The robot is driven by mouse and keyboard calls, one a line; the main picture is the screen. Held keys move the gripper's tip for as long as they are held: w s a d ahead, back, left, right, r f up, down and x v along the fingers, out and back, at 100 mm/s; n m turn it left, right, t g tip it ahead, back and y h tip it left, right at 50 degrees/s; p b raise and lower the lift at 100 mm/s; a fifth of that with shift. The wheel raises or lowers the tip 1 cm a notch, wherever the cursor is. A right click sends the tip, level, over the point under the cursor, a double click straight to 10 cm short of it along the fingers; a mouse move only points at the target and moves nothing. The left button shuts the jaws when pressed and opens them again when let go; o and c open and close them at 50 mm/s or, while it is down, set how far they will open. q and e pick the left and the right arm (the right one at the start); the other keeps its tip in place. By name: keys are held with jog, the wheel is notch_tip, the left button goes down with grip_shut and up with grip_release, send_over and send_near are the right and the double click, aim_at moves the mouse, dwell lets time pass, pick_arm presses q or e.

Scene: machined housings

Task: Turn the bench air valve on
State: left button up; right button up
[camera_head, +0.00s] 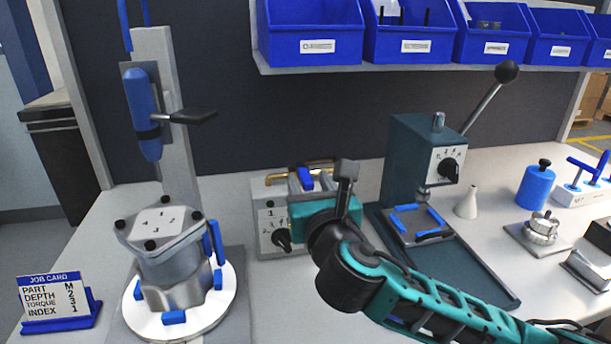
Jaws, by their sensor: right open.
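What looks like the bench air valve is a blue handle (306,179) on a brass pipe (275,180), behind and above the teal body of my right gripper. My right gripper (321,180) reaches in from the lower right and is open. One grey finger stands to the right of the blue handle; the other seems to be at its left, partly hard to make out. The handle appears between the fingers in the picture, but I cannot tell whether they touch it. The lower part of the valve is hidden by my gripper. My left gripper is not in view.
A grey box with a dial (267,217) stands just left of my gripper. A dark green lever press (403,165) stands to the right. A clamped housing (172,263) sits on a white turntable at left, beside a job card (55,297). Blue bins (316,22) hang above.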

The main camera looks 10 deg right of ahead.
aim_at(305, 175)
jog(key=shift+w, duration=1.8)
jog(key=shift+c, duration=0.4)
grip_shut()
